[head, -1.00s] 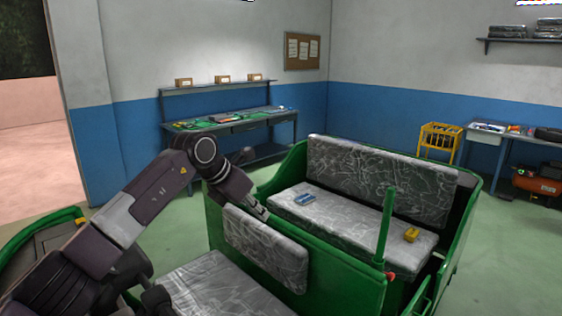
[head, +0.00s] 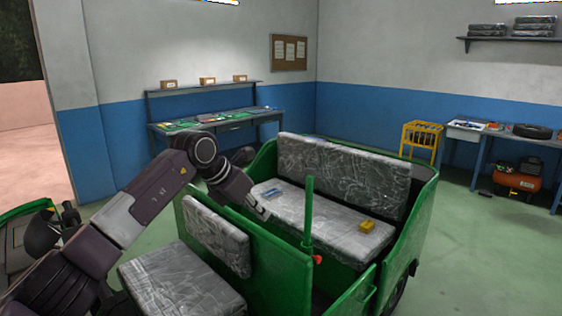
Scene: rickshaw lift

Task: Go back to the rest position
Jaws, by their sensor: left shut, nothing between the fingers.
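My left arm comes in from the left. Its gripper (head: 262,209) is shut and empty, in front of the left end of the rear bench in the head view. The green rickshaw (head: 275,262) fills the middle, with a plastic-wrapped rear bench (head: 315,222) and a front seat (head: 180,283). A small yellow item (head: 366,226) lies on the bench's right part. My right gripper does not show.
A green post (head: 308,215) stands up from the rickshaw's partition, right of my gripper. A workbench (head: 225,124) stands along the back wall. A yellow cart (head: 419,141) and a second table (head: 470,136) stand at the right. Green floor (head: 460,250) is clear at the right.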

